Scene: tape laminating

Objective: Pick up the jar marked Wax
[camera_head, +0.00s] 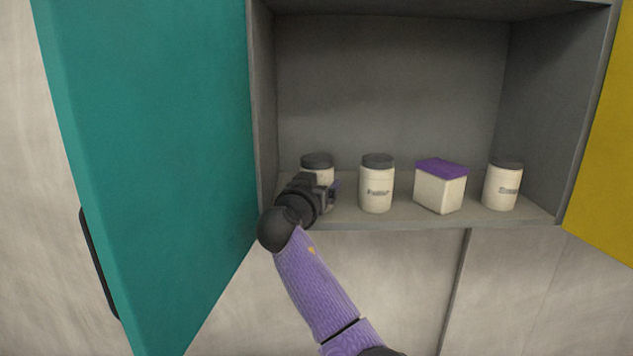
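Three white jars with dark lids stand upright on the cabinet shelf. The left jar (318,164) is partly hidden behind my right gripper (332,189), and its label does not show. The middle jar (376,185) and the right jar (501,186) carry small dark labels too blurred to read surely, so I cannot tell which jar is marked Wax. My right gripper is at the front of the left jar, close to it or touching. Its fingers are mostly hidden by its own body, so I cannot tell whether they are open or shut. My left gripper is out of view.
A white box with a purple lid (440,187) stands between the middle and right jars. The open cabinet has a grey shelf (408,217), a teal door (160,150) on the left and a yellow door (608,150) on the right. The space above the jars is free.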

